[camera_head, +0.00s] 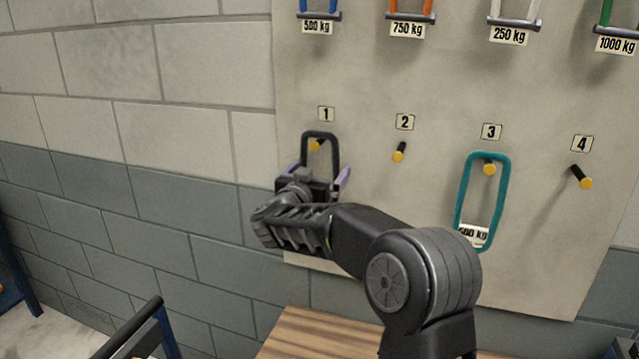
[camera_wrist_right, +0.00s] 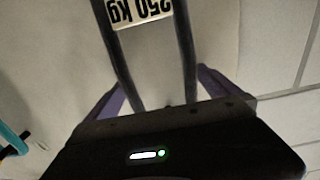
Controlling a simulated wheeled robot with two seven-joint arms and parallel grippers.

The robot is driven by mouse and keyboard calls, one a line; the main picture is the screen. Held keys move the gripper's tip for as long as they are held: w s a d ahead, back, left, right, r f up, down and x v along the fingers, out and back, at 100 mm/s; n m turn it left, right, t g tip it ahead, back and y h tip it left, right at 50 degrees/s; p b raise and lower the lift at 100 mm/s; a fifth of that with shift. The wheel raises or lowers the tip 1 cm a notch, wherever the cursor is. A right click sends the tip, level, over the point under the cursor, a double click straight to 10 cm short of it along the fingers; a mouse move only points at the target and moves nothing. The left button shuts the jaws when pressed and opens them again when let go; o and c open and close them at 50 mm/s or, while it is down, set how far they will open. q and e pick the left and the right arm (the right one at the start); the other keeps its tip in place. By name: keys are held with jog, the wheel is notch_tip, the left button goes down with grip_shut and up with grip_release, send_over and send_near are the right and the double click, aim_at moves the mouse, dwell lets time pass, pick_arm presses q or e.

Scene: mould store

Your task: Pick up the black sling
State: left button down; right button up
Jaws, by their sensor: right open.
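The black sling (camera_head: 335,153) hangs as a narrow loop from the yellow-tipped peg under number 1. In the right wrist view the black sling (camera_wrist_right: 187,50) shows as two dark strands with a white 250 kg label, upside down in that picture. My right gripper (camera_head: 318,174) is open at the sling's lower part. In the wrist view the purple fingers of the right gripper (camera_wrist_right: 158,95) stand on either side of both strands, apart from them. The sling's lower end is hidden by the gripper. My left gripper is out of view.
A teal sling (camera_head: 459,195) with a 500 kg label hangs on peg 3. Peg 2 (camera_head: 399,153) and peg 4 (camera_head: 581,178) are bare. Labelled shackles line the board's top (camera_head: 408,27). A wooden top (camera_head: 300,335) lies below; a blue-framed item (camera_head: 165,330) stands at lower left.

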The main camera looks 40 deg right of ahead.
jog(key=shift+c, duration=0.4)
jog(key=c, duration=1.4)
jog(key=shift+o, duration=0.2)
